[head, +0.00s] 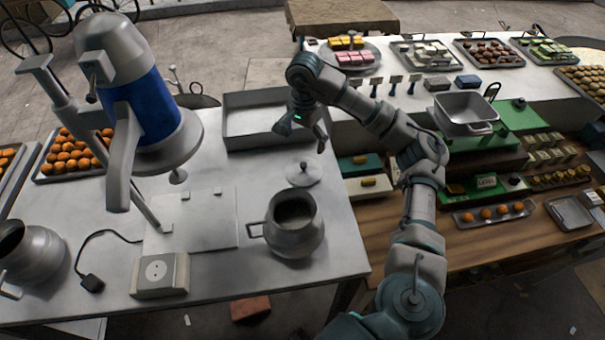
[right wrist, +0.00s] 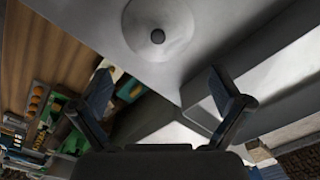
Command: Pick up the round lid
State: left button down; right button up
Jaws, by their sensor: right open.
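The round lid (head: 304,174) is a grey metal disc with a small knob on top. It lies flat on the metal table behind the open metal pot (head: 294,224). My right gripper (head: 304,138) is above and behind the lid, apart from it, over the right end of the rectangular tray. In the right wrist view the lid (right wrist: 158,28) shows at the top middle, beyond the spread fingers of my right gripper (right wrist: 165,105). Nothing is between the fingers. My left gripper is not in view.
A rectangular metal tray (head: 232,138) stands behind the lid. A large grey and blue machine (head: 150,110) stands at left. A white socket box (head: 160,275) and another metal pot (head: 32,252) are at the front left. A wooden counter (head: 385,235) with food trays is at right.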

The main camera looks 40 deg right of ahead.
aim_at(304, 165)
notch_tip(304, 165, down, 4)
jog(key=shift+w+a+r+b, duration=0.1)
jog(key=shift+w+r+b, duration=0.05)
jog(key=shift+b, duration=0.3)
jog(key=shift+f, duration=0.45)
jog(key=f, duration=0.5)
jog(key=shift+s, duration=0.35)
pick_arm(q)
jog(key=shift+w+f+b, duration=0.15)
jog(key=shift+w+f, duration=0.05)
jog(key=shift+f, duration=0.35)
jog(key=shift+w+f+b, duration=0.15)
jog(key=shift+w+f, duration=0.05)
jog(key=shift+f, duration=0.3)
pick_arm(e)
jog(key=shift+s+a, duration=0.1)
jog(key=shift+a, duration=0.1)
grip_shut()
